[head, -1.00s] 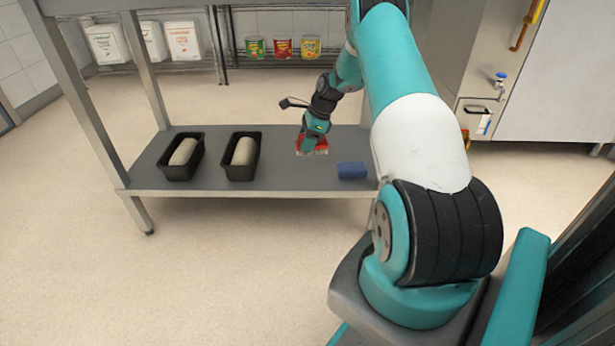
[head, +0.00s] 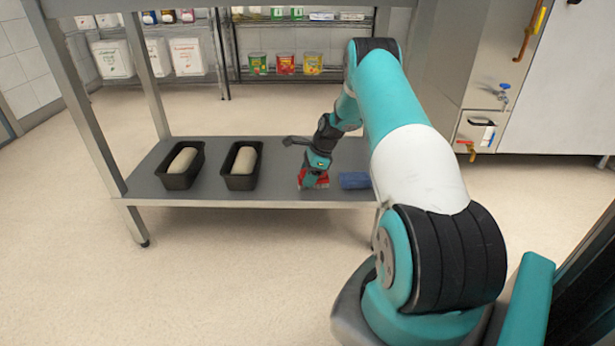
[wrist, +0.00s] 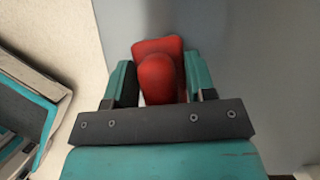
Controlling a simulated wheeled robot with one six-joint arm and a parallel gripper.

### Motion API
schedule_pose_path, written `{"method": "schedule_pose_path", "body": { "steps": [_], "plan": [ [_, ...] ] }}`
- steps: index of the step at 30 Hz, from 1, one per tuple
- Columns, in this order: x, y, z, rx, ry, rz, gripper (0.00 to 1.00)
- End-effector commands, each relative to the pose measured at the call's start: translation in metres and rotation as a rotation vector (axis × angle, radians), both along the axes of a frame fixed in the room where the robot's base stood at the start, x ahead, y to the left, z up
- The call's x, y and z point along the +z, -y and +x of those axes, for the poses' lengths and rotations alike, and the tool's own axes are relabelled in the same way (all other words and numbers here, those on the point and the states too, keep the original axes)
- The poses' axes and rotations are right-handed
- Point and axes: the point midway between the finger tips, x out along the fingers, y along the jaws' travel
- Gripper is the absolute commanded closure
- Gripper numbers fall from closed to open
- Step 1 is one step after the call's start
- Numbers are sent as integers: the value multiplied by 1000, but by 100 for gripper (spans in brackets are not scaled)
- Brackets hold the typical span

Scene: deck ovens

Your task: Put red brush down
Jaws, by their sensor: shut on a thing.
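The red brush (head: 322,182) is at my gripper (head: 312,181), low over the grey lower shelf (head: 220,197) of the metal table. In the wrist view my gripper (wrist: 158,88) has its two fingers on either side of the red brush (wrist: 157,72), shut on it. The brush's rounded red handle faces the camera. My fingers hide part of the brush in the head view. I cannot tell whether its underside touches the shelf. A blue block-like thing (head: 355,180) lies on the shelf just right of the brush.
Two black loaf tins (head: 180,181) (head: 239,181) with pale dough stand on the shelf to the left. The table's front left leg (head: 90,140) and upper top (head: 95,5) frame the space. Some bare shelf lies between the right tin and my gripper.

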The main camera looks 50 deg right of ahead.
Motion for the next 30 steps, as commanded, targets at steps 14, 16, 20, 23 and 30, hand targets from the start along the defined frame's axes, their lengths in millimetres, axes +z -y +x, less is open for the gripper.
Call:
{"method": "schedule_pose_path", "body": {
  "steps": [14,16,20,23,30],
  "plan": [
    [-3,0,0,0,0,0,24],
    [-4,0,0,0,0,0,24],
    [-9,0,0,0,0,-1,24],
    [27,8,-6,-3,2,-1,24],
    [86,26,-22,-3,1,-1,24]
  ]
}}
